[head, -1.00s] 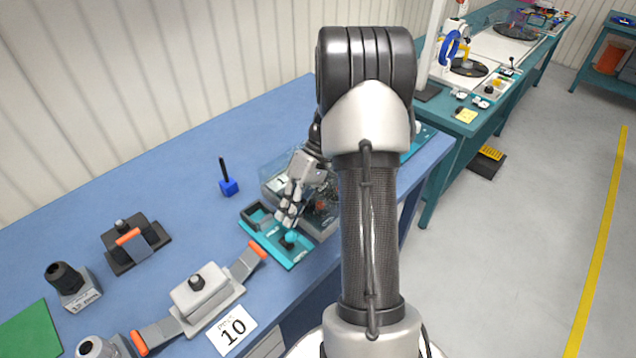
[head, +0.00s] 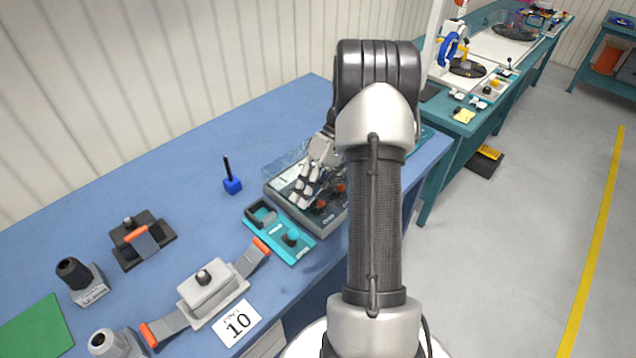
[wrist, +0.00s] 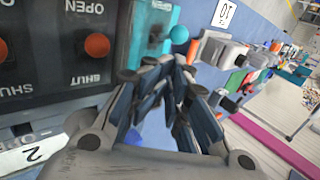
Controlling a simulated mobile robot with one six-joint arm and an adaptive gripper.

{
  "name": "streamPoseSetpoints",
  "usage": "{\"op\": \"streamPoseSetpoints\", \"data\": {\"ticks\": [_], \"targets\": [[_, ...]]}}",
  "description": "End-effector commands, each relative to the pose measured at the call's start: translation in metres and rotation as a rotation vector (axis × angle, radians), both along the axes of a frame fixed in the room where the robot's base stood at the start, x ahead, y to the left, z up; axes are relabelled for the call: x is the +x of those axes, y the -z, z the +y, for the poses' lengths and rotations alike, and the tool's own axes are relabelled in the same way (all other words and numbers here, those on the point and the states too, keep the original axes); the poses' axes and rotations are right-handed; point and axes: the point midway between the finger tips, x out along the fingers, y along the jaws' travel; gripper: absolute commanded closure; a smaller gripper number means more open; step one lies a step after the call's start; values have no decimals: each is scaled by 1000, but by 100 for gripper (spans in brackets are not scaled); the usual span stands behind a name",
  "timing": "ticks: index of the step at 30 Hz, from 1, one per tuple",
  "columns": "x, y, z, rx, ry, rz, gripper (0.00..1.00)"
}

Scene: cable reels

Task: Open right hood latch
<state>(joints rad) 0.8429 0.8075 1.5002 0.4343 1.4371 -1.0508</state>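A grey hood (head: 212,287) sits on the blue bench with an orange-tipped lever at each end. The right lever (head: 252,258) slants outward from the hood and up in the picture. The left lever (head: 165,327) points to the lower left. Both look swung outward, though the exact angle is hard to tell. My gripper (head: 302,196) is beyond the right lever, above a grey control box (head: 330,222), apart from the hood. In the wrist view its fingers (wrist: 170,66) come together with nothing visible between them. The hood appears small there, beyond the fingertips.
A teal tray (head: 298,250) with a teal knob lies between the control box and the hood. The back of the bench is clear.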

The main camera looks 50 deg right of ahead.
Motion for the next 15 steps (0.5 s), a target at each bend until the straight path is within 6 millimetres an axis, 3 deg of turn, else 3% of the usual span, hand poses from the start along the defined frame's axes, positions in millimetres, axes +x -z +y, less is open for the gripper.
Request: {"op": "streamPoseSetpoints", "data": {"ticks": [1,15], "targets": [[-1,13,-29,-76,24,-12,68],[-1,6,-51,-80,25,-15,72]]}}
